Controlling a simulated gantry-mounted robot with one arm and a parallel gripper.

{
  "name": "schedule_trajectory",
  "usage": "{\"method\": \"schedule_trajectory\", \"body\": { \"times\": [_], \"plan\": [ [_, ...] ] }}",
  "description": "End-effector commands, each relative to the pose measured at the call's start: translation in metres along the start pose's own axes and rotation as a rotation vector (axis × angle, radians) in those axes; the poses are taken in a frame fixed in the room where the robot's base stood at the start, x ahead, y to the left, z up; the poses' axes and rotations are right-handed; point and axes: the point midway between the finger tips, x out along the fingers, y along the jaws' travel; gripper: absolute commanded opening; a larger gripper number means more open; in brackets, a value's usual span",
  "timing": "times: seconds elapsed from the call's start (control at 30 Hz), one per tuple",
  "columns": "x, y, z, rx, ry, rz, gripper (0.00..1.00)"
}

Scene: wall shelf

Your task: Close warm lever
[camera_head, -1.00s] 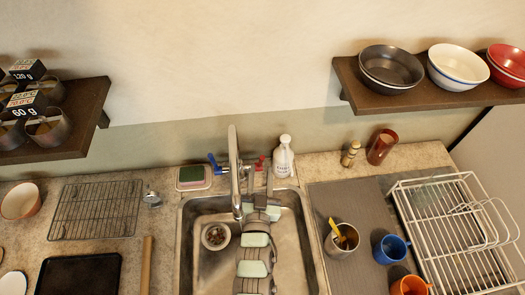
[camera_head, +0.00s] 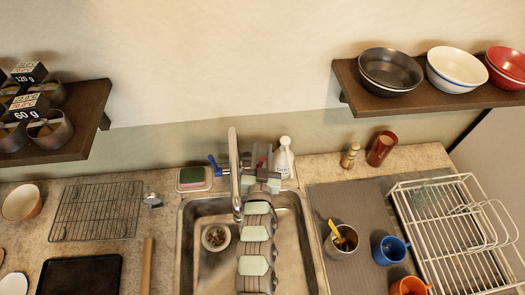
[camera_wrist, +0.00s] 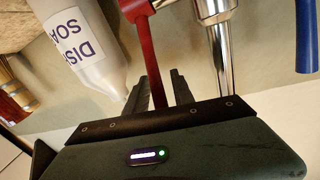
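In the head view my gripper (camera_head: 262,160) is behind the sink, right of the tall faucet (camera_head: 234,170), and mostly hides the red lever. The blue lever (camera_head: 214,164) is left of the faucet and shows at the right of the wrist view (camera_wrist: 306,35).
A white soap bottle (camera_head: 284,160) stands close right of my gripper and fills the upper left of the wrist view (camera_wrist: 78,45). A sponge holder (camera_head: 194,179) is left of the faucet.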

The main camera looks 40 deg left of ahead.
Motion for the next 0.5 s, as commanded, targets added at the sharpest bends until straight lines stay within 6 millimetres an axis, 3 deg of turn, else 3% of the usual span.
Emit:
{"method": "schedule_trajectory", "body": {
  "times": [0.33, 0.5],
  "plan": [
    [-0.0001, 0.0002, -0.0001, 0.0, 0.0, 0.0, 0.0],
    [-0.0001, 0.0002, -0.0001, 0.0, 0.0, 0.0, 0.0]
  ]
}}
